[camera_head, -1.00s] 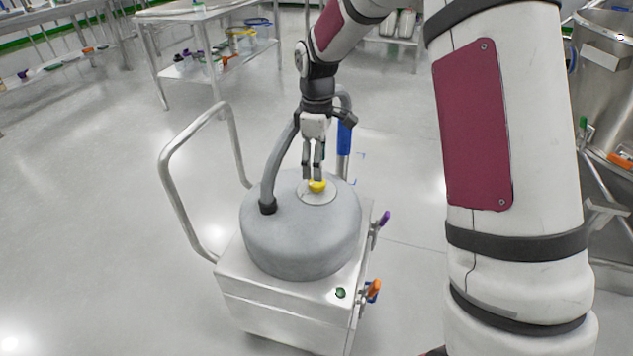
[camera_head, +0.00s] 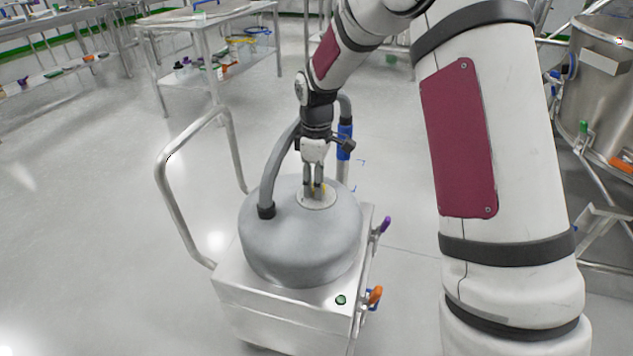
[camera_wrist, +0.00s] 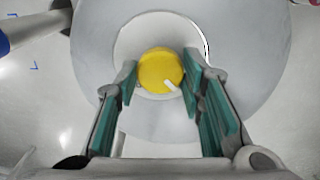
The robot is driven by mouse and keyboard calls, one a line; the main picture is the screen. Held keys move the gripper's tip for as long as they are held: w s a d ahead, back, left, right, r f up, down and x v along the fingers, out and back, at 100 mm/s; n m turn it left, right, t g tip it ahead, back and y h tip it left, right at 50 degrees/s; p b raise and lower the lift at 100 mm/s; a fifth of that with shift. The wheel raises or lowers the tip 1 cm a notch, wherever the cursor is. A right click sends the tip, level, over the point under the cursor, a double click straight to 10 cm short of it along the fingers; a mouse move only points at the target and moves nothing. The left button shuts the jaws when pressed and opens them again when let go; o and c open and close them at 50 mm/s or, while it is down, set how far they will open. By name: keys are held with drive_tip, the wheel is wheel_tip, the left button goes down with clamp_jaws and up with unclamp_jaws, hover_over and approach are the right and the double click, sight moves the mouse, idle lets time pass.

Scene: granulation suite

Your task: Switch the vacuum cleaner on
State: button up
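The vacuum cleaner (camera_head: 300,235) is a grey domed drum on a steel cart with a hose and a push handle. On its top sits a pale round plate (camera_head: 303,200) with a yellow knob, which shows clearly in the wrist view (camera_wrist: 160,72) with a white mark at its lower right. My gripper (camera_head: 314,194) points down over the plate, its fingertips at the knob and hiding most of it in the head view. In the wrist view the gripper (camera_wrist: 161,95) is open, one finger on each side of the knob, with a gap visible. I cannot tell whether either finger touches it.
The grey hose (camera_head: 275,175) rises close to the left of my gripper. A green button (camera_head: 341,299) is on the cart's front corner. Purple (camera_head: 386,224) and orange (camera_head: 375,295) handles stick out at its right. A steel table (camera_head: 205,25) stands behind; open floor lies left.

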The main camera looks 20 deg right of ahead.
drive_tip(key=shift+m, duration=0.3)
drive_tip(key=m+p, duration=0.2)
drive_tip(key=m, duration=0.1)
drive_tip(key=shift+r+m, duration=0.1)
drive_tip(key=shift+m, duration=0.2)
drive_tip(key=m+p, duration=0.2)
drive_tip(key=m, duration=0.2)
drive_tip(key=m+p, duration=0.2)
drive_tip(key=m, duration=0.3)
drive_tip(key=shift+m, duration=0.4)
drive_tip(key=shift+m+p, duration=0.95)
drive_tip(key=shift+m, duration=0.95)
drive_tip(key=o, duration=1.1)
drive_tip(key=shift+o, duration=0.2)
